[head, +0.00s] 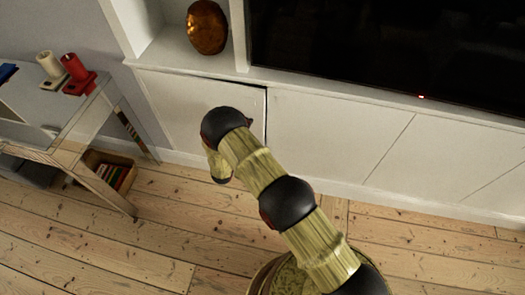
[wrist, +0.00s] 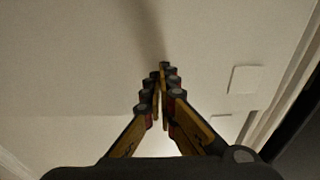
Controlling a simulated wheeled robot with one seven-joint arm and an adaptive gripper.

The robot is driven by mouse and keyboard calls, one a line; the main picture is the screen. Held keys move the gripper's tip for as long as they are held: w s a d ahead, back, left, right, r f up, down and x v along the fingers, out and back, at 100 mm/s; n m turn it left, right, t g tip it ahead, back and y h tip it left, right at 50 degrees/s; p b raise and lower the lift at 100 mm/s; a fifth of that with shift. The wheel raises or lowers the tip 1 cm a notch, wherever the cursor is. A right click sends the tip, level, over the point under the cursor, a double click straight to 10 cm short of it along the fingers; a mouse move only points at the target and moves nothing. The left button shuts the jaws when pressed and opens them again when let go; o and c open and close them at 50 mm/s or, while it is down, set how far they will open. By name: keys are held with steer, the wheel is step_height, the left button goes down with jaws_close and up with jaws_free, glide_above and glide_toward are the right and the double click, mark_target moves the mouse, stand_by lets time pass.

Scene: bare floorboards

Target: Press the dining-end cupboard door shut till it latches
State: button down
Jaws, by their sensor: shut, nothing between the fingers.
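The white cupboard door (head: 185,105) is at the left end of the low white unit, nearest the glass-topped table. A dark gap shows along its right edge and part of its top, so it stands slightly ajar. In the wrist view a pale panel (wrist: 75,60), apparently this door, fills most of the picture. My gripper (wrist: 161,72) is shut and empty, its fingertips together and pointing at the panel. A soft shadow lies on the panel beyond the tips. I cannot tell whether they touch it. In the head view my arm hides the gripper and part of the door.
A dark television screen (head: 390,50) stands above the unit, and a copper vase (head: 207,27) sits in the alcove. A glass-topped table (head: 60,115) with candles stands left, a book crate (head: 108,172) beneath it. Bare floorboards (head: 100,240) are clear at the front left.

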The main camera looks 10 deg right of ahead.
steer(key=shift+b+x, duration=0.45)
steer(key=shift+x, duration=1.2)
steer(key=p+v, duration=0.2)
steer(key=v, duration=1.1)
steer(key=shift+p, duration=0.35)
steer(key=shift+s, duration=0.1)
stand_by(0.6)
